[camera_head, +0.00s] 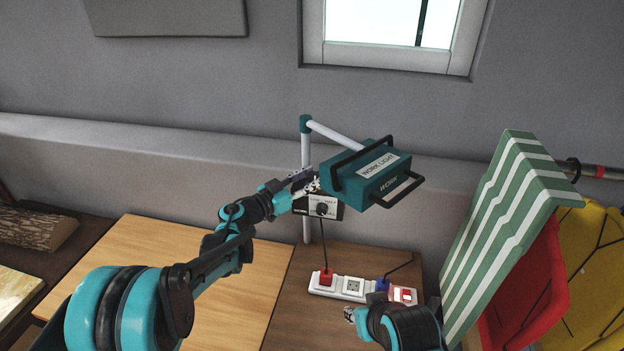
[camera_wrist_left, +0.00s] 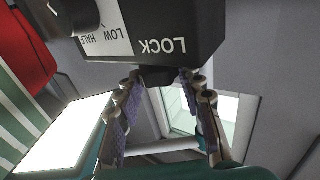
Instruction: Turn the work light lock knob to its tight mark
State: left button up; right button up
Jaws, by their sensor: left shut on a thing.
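The teal work light (camera_head: 372,172) hangs on a white pole (camera_head: 306,160) above the table. Its control box (camera_head: 318,208) has a dial, and in the left wrist view the box (camera_wrist_left: 165,28) shows upside down with LOCK, LOW and HALF printed on it. The dark lock knob (camera_wrist_left: 158,76) sticks out beside the word LOCK. My left gripper (camera_wrist_left: 160,84) is shut on the knob, one finger on each side; in the head view the left gripper (camera_head: 306,183) partly covers that spot. The tight mark cannot be made out. My right gripper (camera_head: 352,315) is low, near the power strip, its fingers too small to judge.
A white power strip (camera_head: 325,288) with a red plug (camera_head: 326,275) and a blue plug (camera_head: 382,284) lies on the wooden table (camera_head: 290,312). The table's left part is bare.

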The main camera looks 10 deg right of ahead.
pick_arm(q)
jog(key=shift+w+m+g+h, duration=0.15)
jog(key=shift+m+g+h, duration=0.65)
jog(key=shift+g, duration=0.5)
jog(key=shift+m+g, duration=0.3)
jog(key=o, duration=1.2)
jog(key=shift+c, duration=0.2)
jog(key=v, duration=0.8)
